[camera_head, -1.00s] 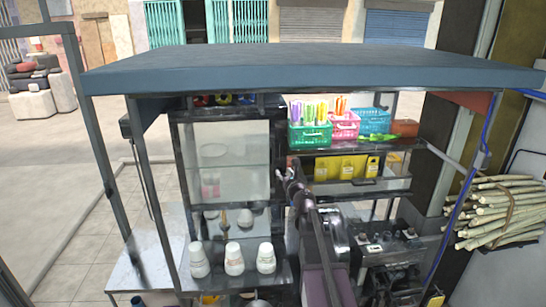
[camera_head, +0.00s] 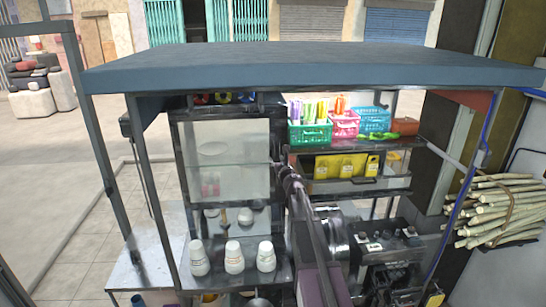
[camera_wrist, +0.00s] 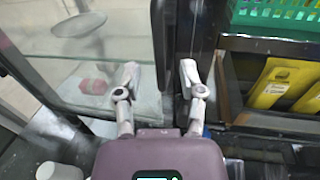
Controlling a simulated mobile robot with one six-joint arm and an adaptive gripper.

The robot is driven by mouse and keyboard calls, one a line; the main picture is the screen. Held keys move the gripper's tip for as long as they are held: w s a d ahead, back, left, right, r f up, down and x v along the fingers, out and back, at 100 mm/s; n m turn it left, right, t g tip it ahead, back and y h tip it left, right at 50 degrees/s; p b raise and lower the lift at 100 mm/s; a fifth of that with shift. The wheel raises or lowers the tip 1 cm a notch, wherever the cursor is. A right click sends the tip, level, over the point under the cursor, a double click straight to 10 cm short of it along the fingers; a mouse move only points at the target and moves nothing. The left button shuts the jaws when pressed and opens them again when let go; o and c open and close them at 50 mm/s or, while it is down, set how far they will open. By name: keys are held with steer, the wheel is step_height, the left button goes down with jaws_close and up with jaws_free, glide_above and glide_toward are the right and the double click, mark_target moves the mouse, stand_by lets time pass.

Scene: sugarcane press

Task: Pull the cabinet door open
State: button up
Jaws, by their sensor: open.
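The cabinet door (camera_head: 222,150) is a clear glass panel in a dark frame, left of centre on the stall. It also shows in the wrist view (camera_wrist: 55,65), left of my gripper. It appears slightly ajar, its lower edge standing out from the cabinet. My gripper (camera_wrist: 159,78) is open, with its two fingers on either side of the door's dark upright edge. In the head view my gripper (camera_head: 279,170) is at the door's right edge. I cannot tell whether either finger touches it, and any handle is hard to make out.
White cups (camera_head: 234,257) stand on the counter below the door. Right of it, a shelf holds a green basket (camera_head: 309,133) above yellow packs (camera_head: 345,167). The press machinery (camera_head: 385,245) is lower right. A roof (camera_head: 310,68) covers the stall.

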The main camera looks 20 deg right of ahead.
mark_target(273, 155)
steer(key=shift+w+d, duration=0.1)
steer(key=shift+w, duration=2.1)
jaws_close()
